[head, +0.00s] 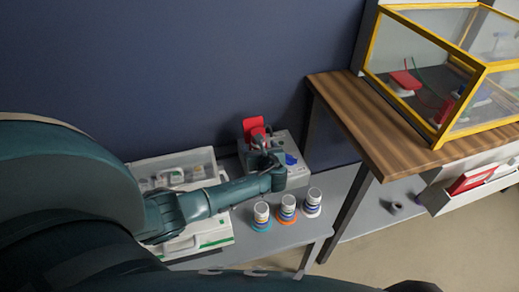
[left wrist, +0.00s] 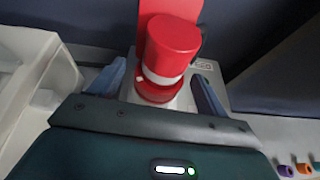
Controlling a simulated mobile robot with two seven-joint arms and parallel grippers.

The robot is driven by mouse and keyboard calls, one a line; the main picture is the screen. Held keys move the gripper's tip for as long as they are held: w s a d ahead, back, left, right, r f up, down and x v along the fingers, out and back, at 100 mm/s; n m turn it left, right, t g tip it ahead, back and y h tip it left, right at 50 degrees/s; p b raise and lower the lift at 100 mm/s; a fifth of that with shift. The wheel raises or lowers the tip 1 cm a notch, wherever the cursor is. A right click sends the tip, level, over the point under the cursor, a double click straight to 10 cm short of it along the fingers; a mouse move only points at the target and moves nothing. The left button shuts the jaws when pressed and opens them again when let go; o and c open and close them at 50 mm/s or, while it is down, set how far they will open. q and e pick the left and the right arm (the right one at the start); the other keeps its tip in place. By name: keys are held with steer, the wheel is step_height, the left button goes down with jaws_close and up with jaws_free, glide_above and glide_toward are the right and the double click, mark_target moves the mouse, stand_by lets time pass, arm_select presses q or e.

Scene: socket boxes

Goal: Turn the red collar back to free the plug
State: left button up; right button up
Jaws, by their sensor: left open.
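A red plug (left wrist: 172,45) with a cylindrical body stands in a socket in the left wrist view. Below it are a pale band and a red collar (left wrist: 155,93) with a small white mark. My left gripper (left wrist: 160,88) is open, with one bluish finger on each side of the collar; contact cannot be told. In the head view my left gripper (head: 263,152) is over the grey socket box (head: 297,175), and it hides most of the plug. A red upright lid (head: 254,128) stands behind. My right gripper is not in view.
A blue part (head: 290,158) sits on the box's right side. Several ringed white containers (head: 287,208) stand in front on the grey table (head: 288,238). A clear-lidded case (head: 215,238) lies left under my arm. A wooden table (head: 405,135) with a yellow-framed enclosure (head: 437,140) is at right.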

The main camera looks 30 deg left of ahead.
arm_select(q)
steer(key=shift+c, duration=0.2)
steer(key=c, duration=1)
steer(key=shift+o, duration=0.2)
